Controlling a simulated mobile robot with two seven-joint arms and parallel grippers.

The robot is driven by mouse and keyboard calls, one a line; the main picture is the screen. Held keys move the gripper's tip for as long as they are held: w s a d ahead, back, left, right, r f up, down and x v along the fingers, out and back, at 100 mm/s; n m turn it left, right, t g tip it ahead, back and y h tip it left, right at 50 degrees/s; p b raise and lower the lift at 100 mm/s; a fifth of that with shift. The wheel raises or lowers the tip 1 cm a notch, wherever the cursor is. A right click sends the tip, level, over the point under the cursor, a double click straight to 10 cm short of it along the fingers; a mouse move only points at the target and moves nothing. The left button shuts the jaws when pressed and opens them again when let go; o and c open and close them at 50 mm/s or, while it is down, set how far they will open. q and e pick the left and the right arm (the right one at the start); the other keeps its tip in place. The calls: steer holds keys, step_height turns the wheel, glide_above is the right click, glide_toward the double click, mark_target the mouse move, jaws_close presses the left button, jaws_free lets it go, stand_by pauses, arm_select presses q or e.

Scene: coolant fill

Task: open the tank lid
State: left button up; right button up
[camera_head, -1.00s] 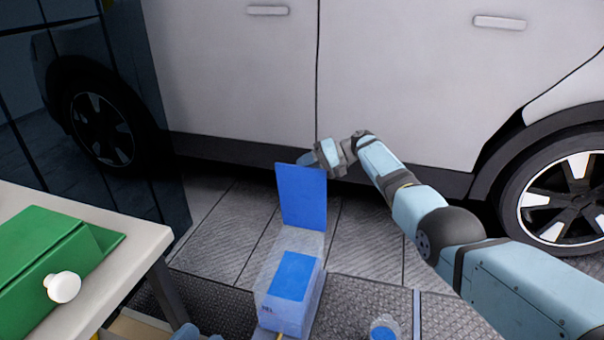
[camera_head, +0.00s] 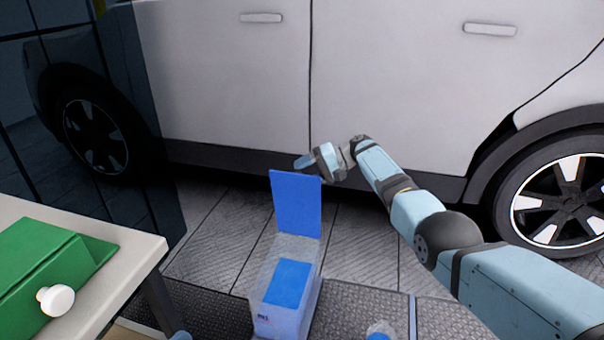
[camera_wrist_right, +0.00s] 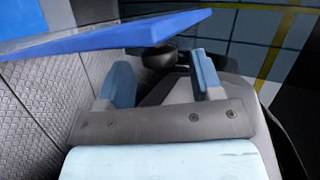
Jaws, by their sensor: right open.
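The tank (camera_head: 285,320) is a pale translucent box on the floor with a blue rectangle (camera_head: 288,283) on its top. Its blue lid (camera_head: 296,204) stands upright at the tank's far edge. My right gripper (camera_head: 303,162) is open and empty just behind the lid's top edge. In the right wrist view the two light-blue fingers (camera_wrist_right: 163,80) are apart, and the lid (camera_wrist_right: 100,38) crosses the picture edge-on beyond them. I cannot tell if they touch it.
A white car (camera_head: 390,80) stands close behind the lid and my right gripper. A table (camera_head: 130,235) with a green box (camera_head: 50,265) and white knob (camera_head: 56,300) is at left. A small clear container (camera_head: 380,331) is at the bottom edge.

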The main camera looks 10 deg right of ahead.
arm_select(q)
steer(key=shift+n+t, duration=0.3)
steer(key=shift+t, duration=0.6)
steer(key=shift+s+a+r+p, duration=0.1)
steer(key=shift+r+p, duration=0.65)
steer(key=shift+r, duration=0.5)
steer(key=shift+s+a+r+p, duration=0.1)
steer(key=shift+r+p, duration=0.6)
steer(key=shift+r, duration=0.5)
arm_select(e)
steer(key=v, duration=1.2)
steer(key=shift+s+d, duration=0.1)
